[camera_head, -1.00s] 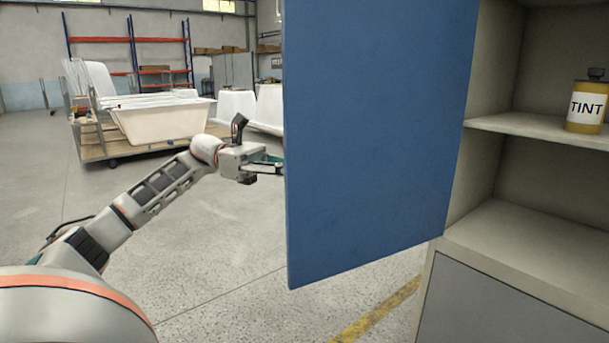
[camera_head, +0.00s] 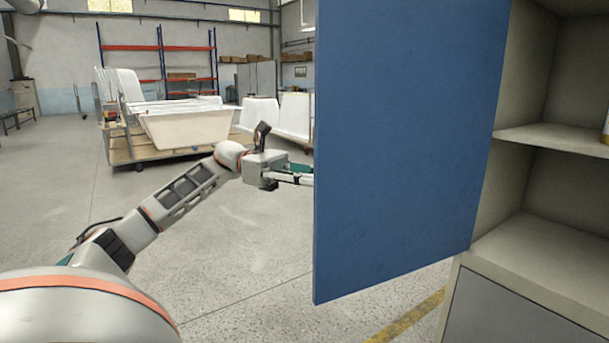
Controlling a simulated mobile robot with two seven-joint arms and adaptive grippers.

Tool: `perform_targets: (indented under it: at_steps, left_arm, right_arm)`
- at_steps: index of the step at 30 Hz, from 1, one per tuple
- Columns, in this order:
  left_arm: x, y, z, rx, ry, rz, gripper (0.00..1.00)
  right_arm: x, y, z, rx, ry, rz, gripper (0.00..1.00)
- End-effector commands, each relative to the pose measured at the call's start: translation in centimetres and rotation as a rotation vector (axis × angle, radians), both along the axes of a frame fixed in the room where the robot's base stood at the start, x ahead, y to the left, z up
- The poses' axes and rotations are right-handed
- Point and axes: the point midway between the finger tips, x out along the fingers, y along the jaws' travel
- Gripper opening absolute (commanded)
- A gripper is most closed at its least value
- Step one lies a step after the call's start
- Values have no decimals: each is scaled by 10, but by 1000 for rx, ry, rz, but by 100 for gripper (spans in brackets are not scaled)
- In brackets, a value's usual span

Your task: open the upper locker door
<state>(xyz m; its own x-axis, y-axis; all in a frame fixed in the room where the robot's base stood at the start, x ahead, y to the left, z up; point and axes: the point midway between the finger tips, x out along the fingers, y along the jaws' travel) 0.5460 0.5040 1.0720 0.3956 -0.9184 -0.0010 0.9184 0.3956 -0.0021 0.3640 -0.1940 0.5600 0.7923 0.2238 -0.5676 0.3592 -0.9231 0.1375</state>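The upper locker door (camera_head: 405,150) is a blue panel that stands swung open on the left side of the locker (camera_head: 520,245). Its plain face is toward me, and the shelves behind the doorway are exposed. My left gripper (camera_head: 306,174) reaches in from the left to the door's free edge. Its fingertips go behind the door, so I cannot see whether they are shut or what they touch. The door's handle is not visible. My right gripper is not in view.
A yellow tin (camera_head: 605,128) stands on the locker's shelf at the right edge. A grey lower panel (camera_head: 510,308) is below the opening. A wooden cart (camera_head: 122,150) with a white tub shell (camera_head: 185,127) stands behind my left arm. The floor between is clear.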

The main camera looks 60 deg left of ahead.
Motion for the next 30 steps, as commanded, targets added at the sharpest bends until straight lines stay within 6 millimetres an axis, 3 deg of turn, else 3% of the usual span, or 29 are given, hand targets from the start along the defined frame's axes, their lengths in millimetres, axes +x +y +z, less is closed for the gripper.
perform_targets:
  at_steps: [15,21,30]
  left_arm:
    - [-37,87,1,-3,3,4,24]
    - [-44,103,1,-1,2,1,24]
    - [-46,106,0,-1,1,0,24]
  right_arm:
    - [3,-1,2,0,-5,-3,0]
    - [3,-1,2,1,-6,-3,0]
    - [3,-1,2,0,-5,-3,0]
